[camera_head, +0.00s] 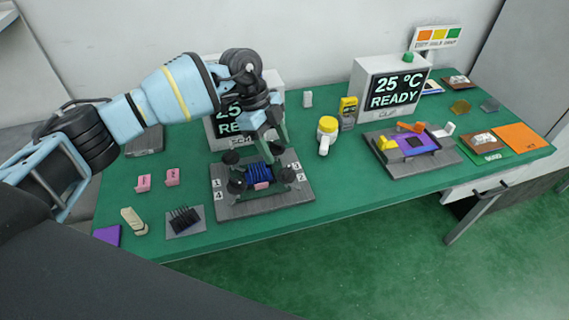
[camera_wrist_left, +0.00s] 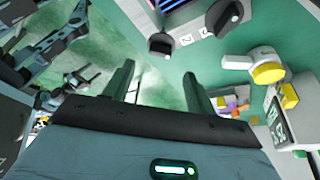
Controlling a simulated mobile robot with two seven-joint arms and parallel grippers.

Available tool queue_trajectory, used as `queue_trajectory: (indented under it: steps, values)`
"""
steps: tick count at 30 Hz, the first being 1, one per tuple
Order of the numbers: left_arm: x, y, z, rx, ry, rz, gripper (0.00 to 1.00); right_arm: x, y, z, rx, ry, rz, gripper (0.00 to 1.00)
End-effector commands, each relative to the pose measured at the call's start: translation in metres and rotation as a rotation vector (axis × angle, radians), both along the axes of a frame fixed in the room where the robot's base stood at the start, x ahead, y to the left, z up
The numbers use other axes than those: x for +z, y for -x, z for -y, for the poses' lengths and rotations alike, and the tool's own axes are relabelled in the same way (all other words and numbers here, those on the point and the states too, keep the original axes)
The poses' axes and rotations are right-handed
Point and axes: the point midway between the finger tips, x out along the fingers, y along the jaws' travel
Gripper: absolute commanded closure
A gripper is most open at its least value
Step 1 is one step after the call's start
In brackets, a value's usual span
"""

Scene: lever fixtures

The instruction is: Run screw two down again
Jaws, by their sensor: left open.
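The clamp fixture is a dark grey plate (camera_head: 290,195) with several black screw knobs around a blue finned block (camera_head: 258,175). Labels 1 and 4 are on its left, 3 and 2 on its right. Screw two (camera_head: 287,175) is the front right knob; in the left wrist view the knob beside label 2 (camera_wrist_left: 160,44) lies just beyond the fingertips. My left gripper (camera_head: 275,148) is open and empty above the fixture's right side, apart from that knob. My right arm shows at the left of the wrist view with what looks like its gripper (camera_wrist_left: 76,78); its jaws are unclear.
Behind the fixture stands a station display (camera_head: 218,130), partly hidden by my left arm. Pink blocks (camera_head: 172,177) and a black finned part (camera_head: 184,219) lie to the left. Green table shows bare in front right of the fixture.

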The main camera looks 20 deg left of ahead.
Motion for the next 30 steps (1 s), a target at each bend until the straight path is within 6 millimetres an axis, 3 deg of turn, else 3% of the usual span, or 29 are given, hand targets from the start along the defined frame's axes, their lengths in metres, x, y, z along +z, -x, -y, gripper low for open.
queue_trajectory:
  steps: [12, 24, 30]
  values:
    - [-0.055, 0.005, 0.022, -0.002, 0.002, -0.003, 0.44, -0.005, 0.004, 0.003, 0.01, 0.008, -0.01, 0.35]
    - [-0.062, 0.006, 0.025, -0.002, 0.001, 0.0, 0.44, -0.005, 0.004, 0.003, 0.009, 0.006, -0.01, 0.35]
    - [-0.062, 0.006, 0.025, -0.002, 0.002, -0.001, 0.67, -0.005, 0.003, 0.001, 0.003, 0.002, -0.01, 0.35]
